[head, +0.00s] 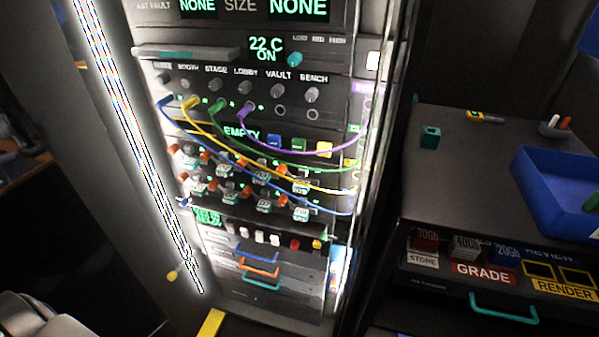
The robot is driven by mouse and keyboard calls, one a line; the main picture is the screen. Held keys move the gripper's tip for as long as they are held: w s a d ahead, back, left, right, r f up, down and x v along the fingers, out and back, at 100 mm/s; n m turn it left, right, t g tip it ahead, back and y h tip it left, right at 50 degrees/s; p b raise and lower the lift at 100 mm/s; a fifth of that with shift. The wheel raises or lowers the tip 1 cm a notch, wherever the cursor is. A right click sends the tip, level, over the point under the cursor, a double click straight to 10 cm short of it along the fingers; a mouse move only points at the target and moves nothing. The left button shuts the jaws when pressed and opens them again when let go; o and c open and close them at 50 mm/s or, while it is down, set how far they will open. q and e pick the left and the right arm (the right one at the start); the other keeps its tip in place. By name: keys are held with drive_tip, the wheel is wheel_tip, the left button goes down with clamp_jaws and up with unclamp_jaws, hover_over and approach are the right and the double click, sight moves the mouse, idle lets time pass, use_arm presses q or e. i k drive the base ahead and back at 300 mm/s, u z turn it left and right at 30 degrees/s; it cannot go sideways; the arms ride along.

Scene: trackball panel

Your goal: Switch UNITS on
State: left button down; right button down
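The tall equipment rack (222,129) stands left of centre, tilted in the head view. No label reading UNITS is legible, so I cannot tell which control it is. Rows of small switches and knobs with orange and white parts (262,206) sit at mid-height, partly crossed by cables. A small green display (207,217) is at their lower left, too small to read. Below is a row of white, red and yellow buttons (275,240). Neither gripper shows in the head view.
Blue, yellow, green and purple cables (290,152) loop across the rack front. Displays read "22 C ON" (265,48) and "EMPTY" (241,131). Drawers with coloured handles (260,270) are below. At right, a grey counter (465,165) holds a blue tray (545,195) and a teal block (430,137).

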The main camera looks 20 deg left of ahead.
sight(260, 235)
drive_tip(key=k, duration=1.2)
drive_tip(key=u, duration=0.45)
drive_tip(key=i, duration=0.5)
drive_tip(key=u, duration=0.2)
